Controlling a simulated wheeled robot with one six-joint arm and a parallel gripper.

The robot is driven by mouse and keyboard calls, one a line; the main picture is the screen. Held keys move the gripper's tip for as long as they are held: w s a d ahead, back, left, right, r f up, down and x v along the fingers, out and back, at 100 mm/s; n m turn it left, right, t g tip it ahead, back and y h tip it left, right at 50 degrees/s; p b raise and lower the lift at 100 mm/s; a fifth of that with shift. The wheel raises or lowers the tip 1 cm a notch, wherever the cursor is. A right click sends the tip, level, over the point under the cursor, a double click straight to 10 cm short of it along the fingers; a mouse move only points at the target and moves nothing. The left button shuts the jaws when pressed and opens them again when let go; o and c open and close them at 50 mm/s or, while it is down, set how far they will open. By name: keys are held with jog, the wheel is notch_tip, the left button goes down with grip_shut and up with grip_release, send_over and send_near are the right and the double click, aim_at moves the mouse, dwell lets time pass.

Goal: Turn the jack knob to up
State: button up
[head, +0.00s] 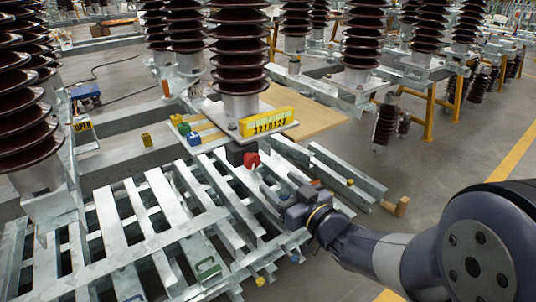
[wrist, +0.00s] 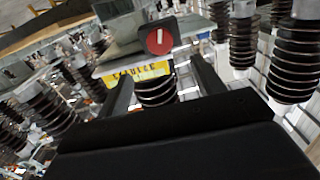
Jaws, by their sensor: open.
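The jack knob (head: 251,160) is a red round knob on a dark box (head: 236,153), under the yellow numbered label (head: 267,122) of an insulator base. In the wrist view the red knob (wrist: 159,37) shows a white mark on its face and lies beyond my fingertips. My gripper (head: 272,197) is to the right of and nearer than the knob in the head view, apart from it. In the wrist view my gripper (wrist: 165,75) has its two dark fingers spread, with nothing between them. The knob's exact setting is too small to tell.
Brown ribbed insulators (head: 240,50) stand around the knob. Galvanized steel slats (head: 120,235) fill the front left. Steel rails (head: 345,170) run close by my gripper.

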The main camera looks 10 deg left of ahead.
aim_at(254, 161)
jog(key=b+x, duration=0.1)
jog(key=x, duration=0.9)
jog(key=shift+w+a, duration=0.2)
jog(key=c, duration=0.9)
jog(key=shift+f+n+b, duration=0.1)
jog(key=shift+n+b, duration=0.4)
jog(key=shift+b, duration=0.2)
jog(key=shift+c, duration=0.2)
jog(key=shift+n, duration=0.4)
jog(key=o, duration=0.9)
jog(key=shift+o, duration=0.2)
